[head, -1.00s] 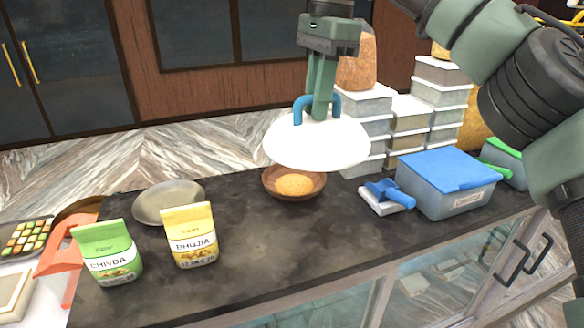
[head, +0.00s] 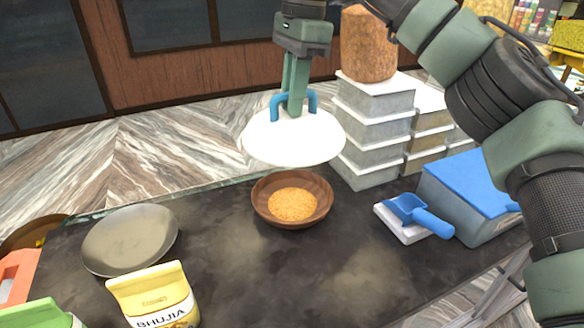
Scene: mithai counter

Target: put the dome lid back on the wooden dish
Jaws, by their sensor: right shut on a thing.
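The white dome lid (head: 293,140) with a blue handle hangs level in the air in the head view. My right gripper (head: 292,108) points down and is shut on the lid's blue handle. The round wooden dish (head: 261,205) stands on the dark counter below the lid, holding an orange-yellow snack. My left gripper is out of view.
A grey metal plate (head: 130,240) lies left on the counter (head: 270,275), with a Bhujia packet (head: 155,297) in front. A blue scoop (head: 420,215) and a blue-lidded tub (head: 468,195) stand right. Stacked boxes (head: 370,130) rise behind the dish. The counter before the dish is clear.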

